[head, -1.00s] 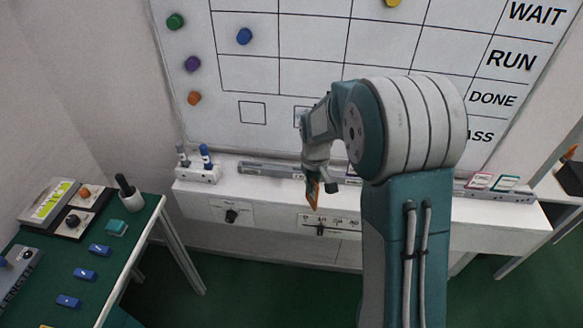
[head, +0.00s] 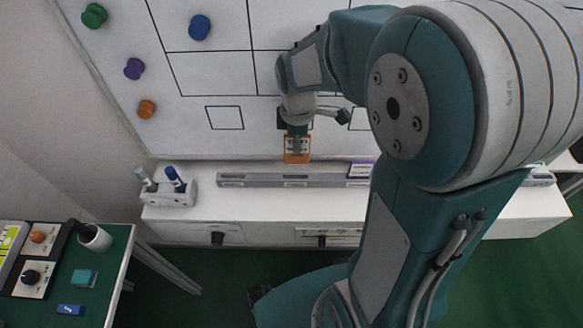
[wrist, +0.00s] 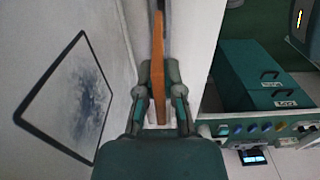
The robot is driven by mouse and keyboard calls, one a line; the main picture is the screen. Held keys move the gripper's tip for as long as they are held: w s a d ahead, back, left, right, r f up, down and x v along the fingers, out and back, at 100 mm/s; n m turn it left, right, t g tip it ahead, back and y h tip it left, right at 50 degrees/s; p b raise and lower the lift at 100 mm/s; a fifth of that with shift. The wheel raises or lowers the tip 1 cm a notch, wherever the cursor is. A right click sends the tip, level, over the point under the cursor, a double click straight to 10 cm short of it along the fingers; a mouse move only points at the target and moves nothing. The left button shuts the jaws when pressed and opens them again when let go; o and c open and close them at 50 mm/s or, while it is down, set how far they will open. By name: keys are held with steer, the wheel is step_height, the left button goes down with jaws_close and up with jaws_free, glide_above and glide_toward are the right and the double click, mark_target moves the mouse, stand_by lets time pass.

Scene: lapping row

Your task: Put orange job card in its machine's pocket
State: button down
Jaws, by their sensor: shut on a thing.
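The orange job card (head: 297,155) hangs below my gripper (head: 297,136), in front of the whiteboard's lower edge and just above the grey rail on the ledge. My gripper is shut on the card. In the wrist view the orange card (wrist: 159,70) shows edge-on between the two fingers of my gripper (wrist: 158,85). I cannot tell which spot is the card's pocket. My arm covers the right part of the board and ledge.
The whiteboard (head: 205,80) carries round magnets at left, including an orange one (head: 146,109). The grey rail (head: 260,180) runs along the white ledge (head: 245,208), with a purple-marked card (head: 360,170) at its right. A marker holder (head: 168,190) stands left. A green table (head: 105,275) is lower left.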

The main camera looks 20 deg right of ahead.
mark_target(295, 158)
step_height(295, 158, down, 5)
steer(key=shift+s+r, duration=0.1)
steer(key=shift+a+f, duration=0.2)
steer(key=shift+f, duration=0.15)
step_height(295, 158, down, 3)
steer(key=shift+s+a+f, duration=0.1)
steer(key=shift+a+f, duration=0.05)
steer(key=shift+f, duration=0.05)
steer(key=shift+d+f, duration=0.2)
steer(key=shift+d, duration=0.1)
steer(key=c, duration=0.8)
jaws_free()
steer(key=shift+a, duration=0.1)
steer(key=shift+s, duration=0.1)
